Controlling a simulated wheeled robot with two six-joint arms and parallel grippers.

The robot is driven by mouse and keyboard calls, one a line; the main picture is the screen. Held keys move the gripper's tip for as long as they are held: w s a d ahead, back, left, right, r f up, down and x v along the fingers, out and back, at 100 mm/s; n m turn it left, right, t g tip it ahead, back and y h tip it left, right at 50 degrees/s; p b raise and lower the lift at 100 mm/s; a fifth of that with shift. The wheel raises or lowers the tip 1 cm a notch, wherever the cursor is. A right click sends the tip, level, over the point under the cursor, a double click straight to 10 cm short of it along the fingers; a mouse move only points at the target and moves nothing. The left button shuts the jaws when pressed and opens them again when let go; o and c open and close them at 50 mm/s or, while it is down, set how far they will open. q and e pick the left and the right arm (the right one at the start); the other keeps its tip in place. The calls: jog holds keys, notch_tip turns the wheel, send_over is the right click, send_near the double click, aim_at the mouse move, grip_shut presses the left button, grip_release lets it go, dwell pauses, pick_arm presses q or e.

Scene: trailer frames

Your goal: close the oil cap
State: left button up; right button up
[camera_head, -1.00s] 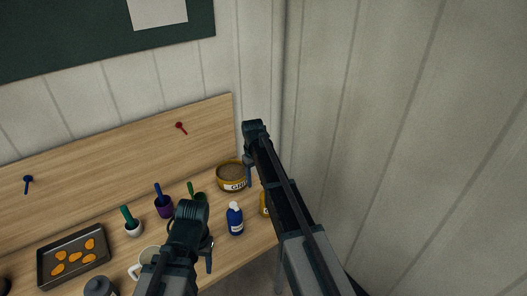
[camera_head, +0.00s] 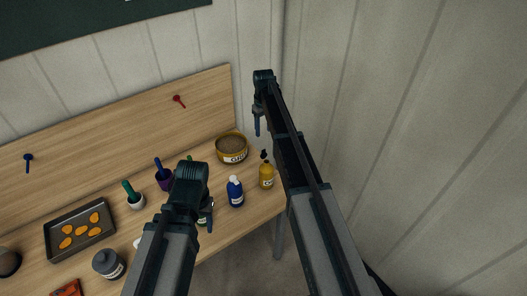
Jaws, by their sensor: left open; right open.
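A yellow bottle (camera_head: 266,177) stands upright near the right end of the wooden table. Its black cap (camera_head: 264,155) shows at the top; it looks tilted, but I cannot tell exactly how it sits. My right gripper (camera_head: 257,125) appears above and behind the yellow bottle in the picture, empty and apart from it. My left gripper (camera_head: 208,213) is over the table, left of the blue bottle (camera_head: 235,191), and holds nothing that I can see. Its arm hides part of the table. Both grippers are open, though their fingers are small and dark in this view.
A yellow tin (camera_head: 232,158) stands behind the bottles. Cups with coloured tools, including a purple one (camera_head: 165,181), stand further left. A baking tray (camera_head: 79,231) and a grey jar (camera_head: 108,264) are at the left. A wall (camera_head: 430,130) rises close on the right.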

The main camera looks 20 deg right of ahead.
aim_at(264, 150)
notch_tip(264, 150, down, 11)
jog(key=b, duration=1)
jog(key=shift+f, duration=0.2)
jog(key=shift+r, duration=0.1)
grip_shut()
